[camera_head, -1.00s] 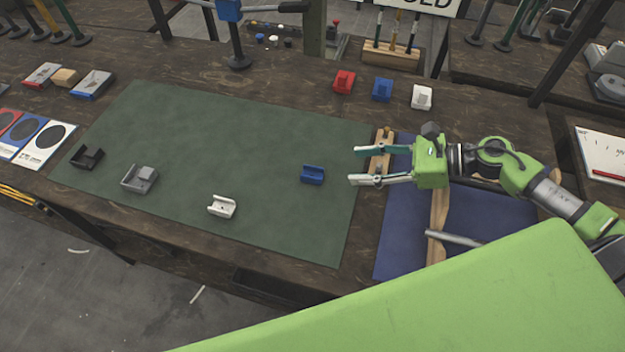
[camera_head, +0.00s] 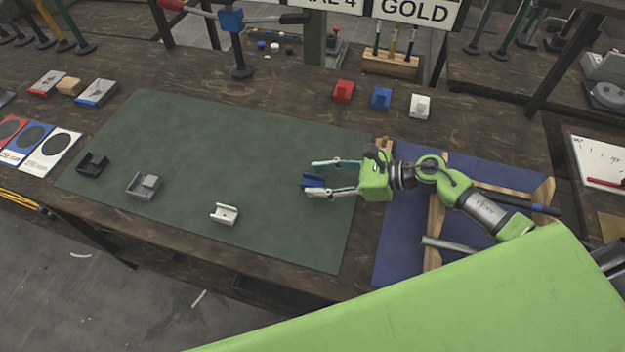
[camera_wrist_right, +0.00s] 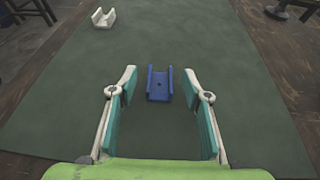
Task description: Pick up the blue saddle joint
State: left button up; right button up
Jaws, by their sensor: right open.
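The blue saddle joint (camera_head: 313,181) lies on the green mat (camera_head: 250,235), near the mat's right side. It also shows in the right wrist view (camera_wrist_right: 159,84), a U-shaped channel with its open side up. My right gripper (camera_head: 315,178) is open, its two fingers reaching left on either side of the joint in the head view. In the right wrist view the right gripper (camera_wrist_right: 160,88) has its fingertips on either side of the joint's near part, with gaps between fingers and joint. Nothing is held. My left gripper is not in view.
A white saddle joint (camera_head: 223,214), a grey one (camera_head: 144,186) and a black one (camera_head: 93,164) lie further left on the mat. Red (camera_head: 343,91), blue (camera_head: 381,98) and white (camera_head: 420,106) blocks stand behind it. A wooden rack (camera_head: 434,228) is under my right arm.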

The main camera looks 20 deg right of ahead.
aim_at(310, 183)
jog(key=x, duration=0.3)
jog(key=shift+w+f+p, duration=0.1)
jog(key=shift+f+p, duration=0.05)
jog(key=shift+p, duration=0.2)
jog(key=c, duration=1)
